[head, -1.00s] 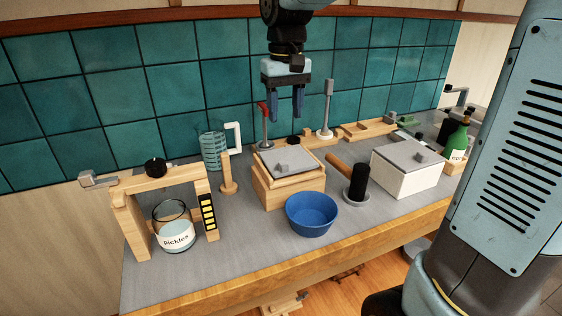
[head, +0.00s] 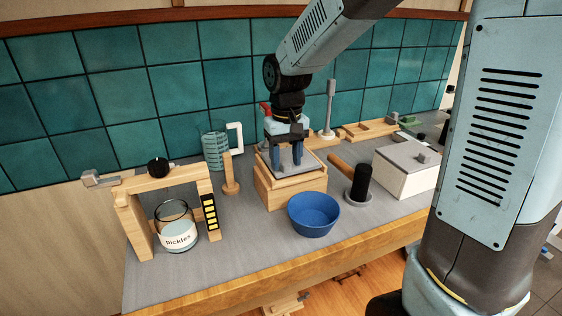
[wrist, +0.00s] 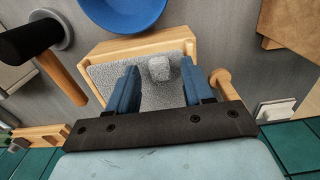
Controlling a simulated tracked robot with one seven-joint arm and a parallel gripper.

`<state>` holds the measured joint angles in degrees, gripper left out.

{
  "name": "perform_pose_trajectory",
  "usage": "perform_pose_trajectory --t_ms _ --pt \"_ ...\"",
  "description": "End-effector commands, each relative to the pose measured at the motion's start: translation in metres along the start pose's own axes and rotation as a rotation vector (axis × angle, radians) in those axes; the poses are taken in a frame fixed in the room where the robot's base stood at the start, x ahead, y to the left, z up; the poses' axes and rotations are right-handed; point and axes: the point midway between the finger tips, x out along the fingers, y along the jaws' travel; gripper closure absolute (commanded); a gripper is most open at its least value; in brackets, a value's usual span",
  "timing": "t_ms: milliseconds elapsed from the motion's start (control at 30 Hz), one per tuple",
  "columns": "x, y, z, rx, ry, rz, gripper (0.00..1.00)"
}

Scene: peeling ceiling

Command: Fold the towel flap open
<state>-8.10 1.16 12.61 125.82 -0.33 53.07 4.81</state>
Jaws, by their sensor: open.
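The grey, rough-textured towel flap (head: 309,160) lies over the top of a light wooden box (head: 285,195) near the middle of the counter. In the wrist view the towel flap (wrist: 160,98) is flat, with a small grey raised tab (wrist: 159,69) near its edge on the blue bowl's side. My gripper (head: 287,166) is low over the flap in the head view and hides part of it. In the wrist view my gripper (wrist: 160,80) has its blue fingers apart, one on each side of the tab. I cannot tell whether the fingertips touch the flap.
A blue bowl (head: 314,216) stands close in front of the box. A black-headed mallet (head: 361,182) and a white box (head: 402,176) are to the right. A wooden post (head: 230,175), a measuring jug (head: 214,151) and a pickles jar (head: 176,232) are to the left.

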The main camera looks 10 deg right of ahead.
Motion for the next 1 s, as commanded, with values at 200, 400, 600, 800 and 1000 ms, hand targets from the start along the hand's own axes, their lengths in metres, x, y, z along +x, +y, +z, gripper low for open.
perform_pose_trajectory --t_ms 200,400,600,800,1000 --pt "0.0114 -0.0004 0.0001 0.000 0.000 0.000 0.49" --pt "0.0119 -0.0005 0.0001 0.000 0.000 0.000 0.49" --pt "0.0117 -0.0007 0.0001 -0.001 0.000 0.000 0.62" --pt "0.0116 -0.0008 0.0000 -0.001 0.000 0.000 0.81" --pt "0.0115 -0.0011 0.0000 -0.001 0.000 -0.001 1.00"
